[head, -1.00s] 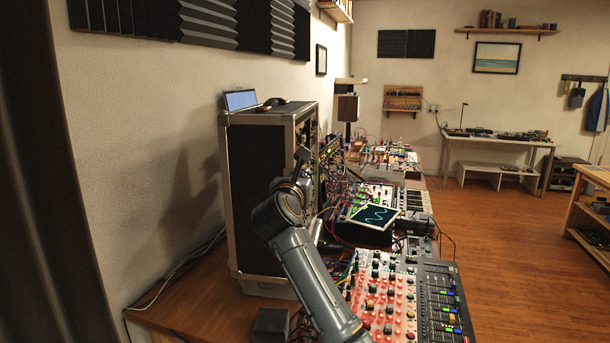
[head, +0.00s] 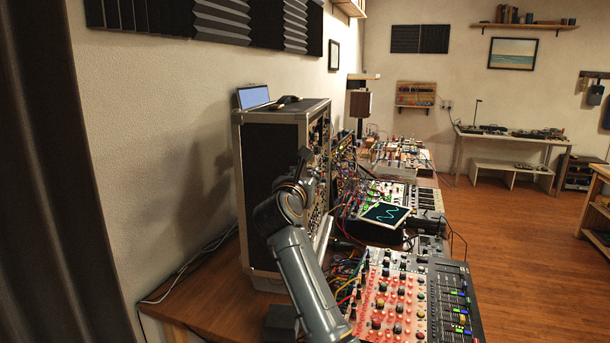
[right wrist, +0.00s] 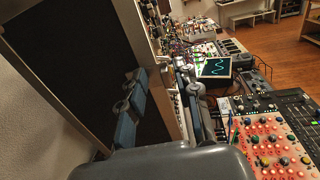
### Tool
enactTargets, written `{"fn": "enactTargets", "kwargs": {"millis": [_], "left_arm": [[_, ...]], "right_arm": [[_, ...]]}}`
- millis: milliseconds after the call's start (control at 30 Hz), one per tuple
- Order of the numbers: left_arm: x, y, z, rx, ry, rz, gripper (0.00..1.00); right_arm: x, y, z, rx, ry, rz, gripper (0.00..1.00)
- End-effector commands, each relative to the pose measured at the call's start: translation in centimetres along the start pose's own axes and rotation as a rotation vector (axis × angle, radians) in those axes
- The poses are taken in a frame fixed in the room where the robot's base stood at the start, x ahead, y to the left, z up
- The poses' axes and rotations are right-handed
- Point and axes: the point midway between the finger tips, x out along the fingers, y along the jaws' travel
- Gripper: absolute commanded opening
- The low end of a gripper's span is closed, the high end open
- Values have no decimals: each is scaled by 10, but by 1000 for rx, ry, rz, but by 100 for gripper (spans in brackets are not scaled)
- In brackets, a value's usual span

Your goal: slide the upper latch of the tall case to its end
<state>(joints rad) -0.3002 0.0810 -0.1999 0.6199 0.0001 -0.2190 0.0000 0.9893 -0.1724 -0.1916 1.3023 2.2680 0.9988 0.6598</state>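The tall case (head: 258,195) is dark with pale metal edges and stands upright on the wooden table against the left wall. In the right wrist view its dark side panel (right wrist: 75,65) fills the left. My right gripper (head: 304,157) is at the case's front edge, about mid-height or a little above. In the right wrist view my right gripper (right wrist: 163,75) has its two fingers spread apart, with the case's metal edge between them, and I see nothing gripped. Contact cannot be told. I cannot make out the upper latch clearly in either view. My left gripper is out of view.
A small screen (head: 253,97) sits on top of the case. Patch cables, a tilted display (head: 385,214), a red-lit panel (head: 388,300) and a fader mixer (head: 453,300) crowd the table to the right. The wall is close on the left; open floor (head: 520,270) lies at right.

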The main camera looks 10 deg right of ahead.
Motion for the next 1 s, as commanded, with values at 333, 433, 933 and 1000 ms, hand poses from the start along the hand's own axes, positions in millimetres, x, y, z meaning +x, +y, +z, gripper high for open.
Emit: {"fn": "enactTargets", "kwargs": {"millis": [333,433,933,1000], "left_arm": [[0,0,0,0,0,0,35],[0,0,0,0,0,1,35],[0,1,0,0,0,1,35],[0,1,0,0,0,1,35]], "right_arm": [[-46,2,-1,4,2,4,32],[-60,2,-1,2,1,4,32],[-75,1,0,-3,-3,0,32],[-74,-3,0,-20,-29,-8,32]]}}
